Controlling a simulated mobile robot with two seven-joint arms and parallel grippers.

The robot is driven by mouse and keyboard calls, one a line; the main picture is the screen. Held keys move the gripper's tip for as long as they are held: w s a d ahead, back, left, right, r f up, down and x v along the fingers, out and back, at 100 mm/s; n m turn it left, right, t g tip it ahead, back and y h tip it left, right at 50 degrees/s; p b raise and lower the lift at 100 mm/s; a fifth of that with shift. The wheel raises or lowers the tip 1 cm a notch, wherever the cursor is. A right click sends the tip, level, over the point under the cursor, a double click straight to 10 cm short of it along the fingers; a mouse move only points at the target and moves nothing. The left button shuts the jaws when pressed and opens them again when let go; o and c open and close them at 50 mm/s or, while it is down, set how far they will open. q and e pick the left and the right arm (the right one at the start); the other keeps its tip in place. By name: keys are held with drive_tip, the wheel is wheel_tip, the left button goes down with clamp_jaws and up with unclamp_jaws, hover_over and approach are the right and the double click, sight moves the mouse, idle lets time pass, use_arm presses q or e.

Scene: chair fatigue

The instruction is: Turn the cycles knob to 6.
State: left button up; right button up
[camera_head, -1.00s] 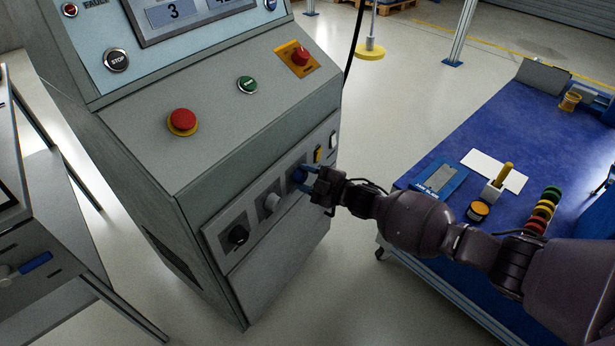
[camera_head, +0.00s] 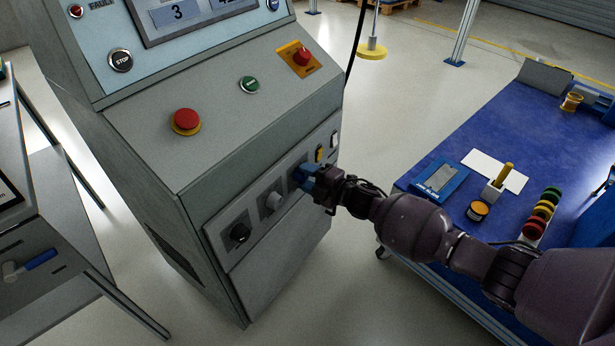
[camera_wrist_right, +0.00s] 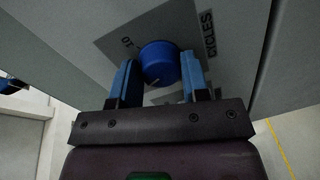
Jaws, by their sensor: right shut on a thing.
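The blue cycles knob (camera_wrist_right: 160,64) sits on a dark plate marked CYCLES (camera_wrist_right: 208,36) on the machine's lower front panel. In the right wrist view its white pointer line shows near the lower edge of its face, and part of the scale shows at its left. My right gripper (camera_wrist_right: 158,80) has its two blue fingers on either side of the knob and is shut on it. In the head view my right gripper (camera_head: 306,178) hides most of the knob. The display (camera_head: 179,12) reads 3. My left gripper is not in view.
A grey knob (camera_head: 271,201) and a black knob (camera_head: 239,233) are left of the gripper on the same panel. A yellow switch (camera_head: 320,154) and a white switch (camera_head: 334,140) are right of it. A blue-topped cart (camera_head: 510,130) stands to the right.

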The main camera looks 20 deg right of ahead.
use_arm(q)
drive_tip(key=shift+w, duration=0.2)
use_arm(e)
drive_tip(key=o, duration=0.9)
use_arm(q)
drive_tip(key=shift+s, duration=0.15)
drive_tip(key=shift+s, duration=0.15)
use_arm(e)
drive_tip(key=shift+s+d, duration=0.1)
drive_tip(key=shift+s+d+r, duration=0.1)
drive_tip(key=shift+s, duration=0.1)
use_arm(q)
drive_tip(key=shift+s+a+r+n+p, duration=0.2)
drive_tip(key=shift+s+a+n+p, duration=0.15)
drive_tip(key=shift+p, duration=0.95)
use_arm(e)
drive_tip(key=shift+v, duration=5.1)
